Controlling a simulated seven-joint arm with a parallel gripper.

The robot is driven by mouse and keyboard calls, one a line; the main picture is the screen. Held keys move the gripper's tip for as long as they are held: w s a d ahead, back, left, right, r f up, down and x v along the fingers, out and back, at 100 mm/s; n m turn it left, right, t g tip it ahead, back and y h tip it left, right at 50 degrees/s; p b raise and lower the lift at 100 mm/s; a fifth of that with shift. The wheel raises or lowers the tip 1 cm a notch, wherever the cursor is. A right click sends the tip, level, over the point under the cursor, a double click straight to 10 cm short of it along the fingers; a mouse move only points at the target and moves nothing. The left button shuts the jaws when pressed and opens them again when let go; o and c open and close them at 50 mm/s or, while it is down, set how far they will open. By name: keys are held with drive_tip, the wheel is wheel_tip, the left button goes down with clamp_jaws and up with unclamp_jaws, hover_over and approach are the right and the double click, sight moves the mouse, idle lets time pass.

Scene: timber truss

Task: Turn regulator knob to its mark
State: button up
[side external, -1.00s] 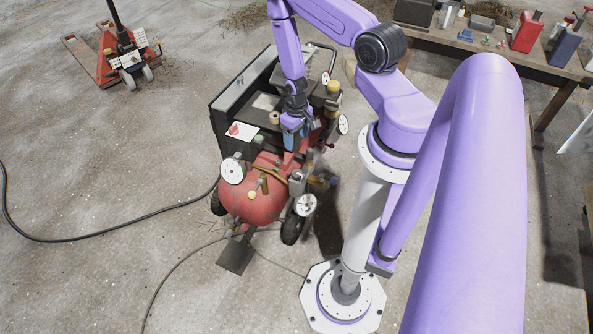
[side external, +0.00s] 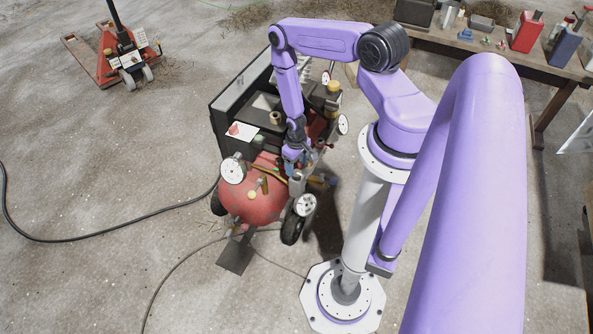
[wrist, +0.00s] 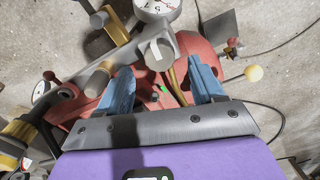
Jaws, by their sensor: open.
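My gripper (side external: 295,160) is over the front of the red compressor, pointing down at its fittings. In the wrist view its two blue fingers (wrist: 163,82) stand apart with nothing gripped between them. A grey fitting with a pale knob-like cap (wrist: 158,50) lies just beyond the fingertips, below a white dial gauge (wrist: 156,7). I cannot tell for certain that this cap is the regulator knob. A small green mark (wrist: 163,89) shows between the fingers. In the side view the gripper hides the fittings beneath it.
The red tank (side external: 250,203) carries dial gauges, brass valves and a yellow hose close around the gripper. A cluttered bench (side external: 480,52) stands at the back right; a pallet jack (side external: 113,60) is far left.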

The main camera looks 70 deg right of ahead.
sight(296, 172)
drive_tip(key=shift+f, duration=1.8)
drive_tip(key=c, duration=1.1)
